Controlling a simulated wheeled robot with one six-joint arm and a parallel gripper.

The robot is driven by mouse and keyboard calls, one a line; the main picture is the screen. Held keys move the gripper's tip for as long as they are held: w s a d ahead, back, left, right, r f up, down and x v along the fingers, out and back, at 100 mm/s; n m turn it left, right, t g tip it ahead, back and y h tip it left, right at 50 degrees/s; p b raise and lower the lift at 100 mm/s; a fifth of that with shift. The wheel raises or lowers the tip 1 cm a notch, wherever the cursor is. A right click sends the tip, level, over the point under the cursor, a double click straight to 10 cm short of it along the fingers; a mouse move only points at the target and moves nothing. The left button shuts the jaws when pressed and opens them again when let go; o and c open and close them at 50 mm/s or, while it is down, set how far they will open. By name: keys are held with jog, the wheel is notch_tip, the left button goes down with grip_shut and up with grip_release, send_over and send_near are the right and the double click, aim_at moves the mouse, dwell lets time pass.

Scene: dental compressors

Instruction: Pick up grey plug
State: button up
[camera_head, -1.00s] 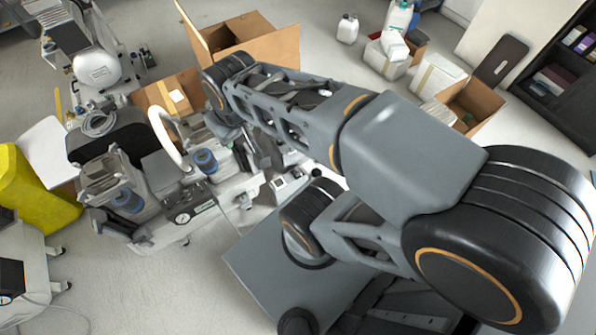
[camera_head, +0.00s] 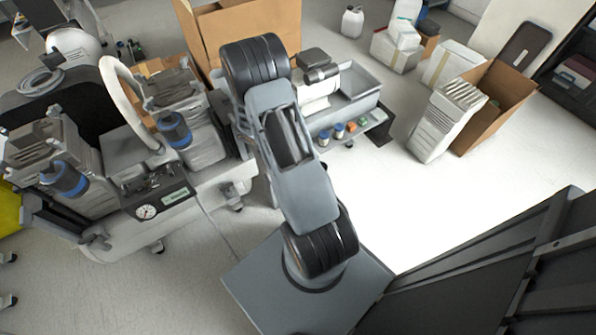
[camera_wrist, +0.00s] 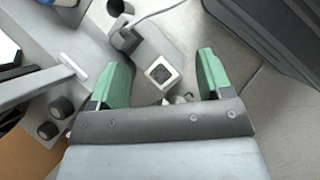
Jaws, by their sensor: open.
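In the wrist view, a small grey angled piece with a thin pale cable (camera_wrist: 125,38) sits at the end of a grey block (camera_wrist: 157,52). It looks like the grey plug, but I cannot be sure. The block has a white-rimmed square opening facing me. My gripper (camera_wrist: 163,62) has two green fingers spread wide, with nothing held between them. The block's near end lies between the fingertips in the picture; I see no contact. The plug-like piece is beyond the left fingertip. In the head view my arm hides the gripper, and I cannot make out the plug.
A compressor unit with a pressure gauge (camera_head: 146,211) stands left of my arm in the head view. A grey bench unit with small bottles (camera_head: 352,128) is behind on the right. Cardboard boxes (camera_head: 500,101) stand farther back. Bare floor (camera_head: 455,210) lies to the right.

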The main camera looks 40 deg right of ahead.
jog(key=w+d+f+n+t+h, duration=0.2)
jog(key=w+d+f+n, duration=0.2)
jog(key=w+f+n, duration=0.25)
jog(key=shift+n, duration=0.45)
jog(key=b+x, duration=0.2)
jog(key=x, duration=0.4)
jog(key=b+x, duration=0.3)
jog(key=x, duration=0.3)
jog(key=shift+s+d+f, duration=0.15)
jog(key=shift+s+f, duration=0.1)
jog(key=c, duration=1)
